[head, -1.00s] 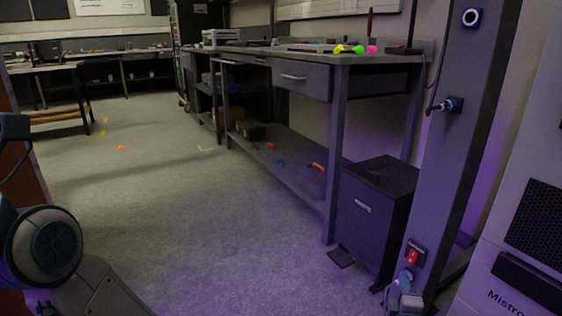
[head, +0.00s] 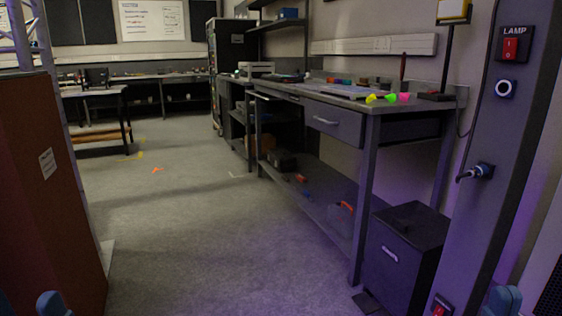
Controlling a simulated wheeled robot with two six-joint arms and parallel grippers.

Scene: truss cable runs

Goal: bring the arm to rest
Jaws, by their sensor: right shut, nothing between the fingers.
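My right arm shows only as a small blue-grey part at the bottom right edge of the head view, in front of the grey post (head: 497,130). My right gripper (head: 503,301) is low there, shut and empty, with its fingers mostly cut off by the frame. It is apart from the red rocker switch (head: 439,309) low on the post. A matching blue-grey part of my left arm shows at the bottom left edge. My left gripper is out of view.
The post carries a red LAMP switch (head: 510,49), a round button (head: 505,88) and a plugged connector (head: 483,171). A workbench (head: 369,190) and black cabinet (head: 405,255) stand left of it. A brown panel (head: 50,190) is at the left.

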